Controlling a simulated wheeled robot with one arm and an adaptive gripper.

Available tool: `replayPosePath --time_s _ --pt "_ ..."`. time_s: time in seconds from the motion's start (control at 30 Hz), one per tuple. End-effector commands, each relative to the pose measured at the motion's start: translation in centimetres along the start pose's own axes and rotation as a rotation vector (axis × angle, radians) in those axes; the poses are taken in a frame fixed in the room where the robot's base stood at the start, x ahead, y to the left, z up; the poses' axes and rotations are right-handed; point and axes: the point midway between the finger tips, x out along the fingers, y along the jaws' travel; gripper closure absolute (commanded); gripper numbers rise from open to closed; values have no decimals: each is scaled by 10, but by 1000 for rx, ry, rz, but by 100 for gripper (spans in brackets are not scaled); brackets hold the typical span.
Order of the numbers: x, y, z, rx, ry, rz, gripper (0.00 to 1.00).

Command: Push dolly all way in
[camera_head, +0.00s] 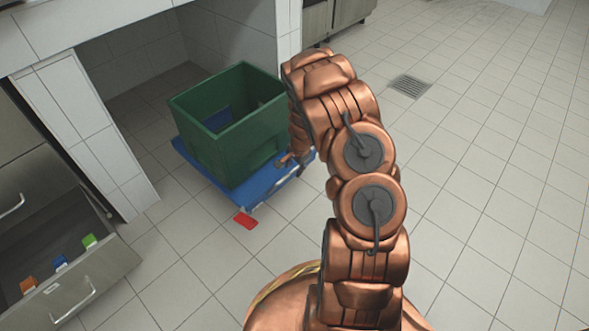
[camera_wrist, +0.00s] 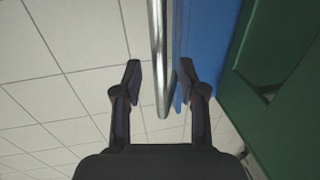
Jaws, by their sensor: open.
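The blue dolly (camera_head: 245,203) carries a green crate (camera_head: 232,148) and stands in front of a tiled niche, partly inside it. A red piece (camera_head: 245,219) shows at the dolly's front corner. My gripper (camera_head: 298,166) is low at the dolly's right side, partly hidden by my arm. In the wrist view, my gripper (camera_wrist: 159,82) is open with its fingers apart. A metal bar (camera_wrist: 160,60) lies between the fingertips, with the blue dolly edge (camera_wrist: 183,50) beside it. The green crate (camera_wrist: 285,95) fills the right. I cannot tell whether a finger touches the dolly.
The tiled niche (camera_head: 135,65) under the counter has free floor inside. A tiled pillar (camera_head: 95,135) stands at its left and another wall (camera_head: 285,35) at its right. An open drawer (camera_head: 75,275) with coloured items juts out at lower left. The right floor is clear, with a drain (camera_head: 410,86).

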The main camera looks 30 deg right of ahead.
Motion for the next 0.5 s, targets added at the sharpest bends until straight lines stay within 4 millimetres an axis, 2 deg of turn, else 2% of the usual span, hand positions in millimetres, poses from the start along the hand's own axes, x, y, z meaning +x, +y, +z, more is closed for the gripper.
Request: replayPosePath --time_s 0.23,0.5 --pt "2 0 0 0 0 1 59" --pt "2 0 0 -1 -1 1 86"
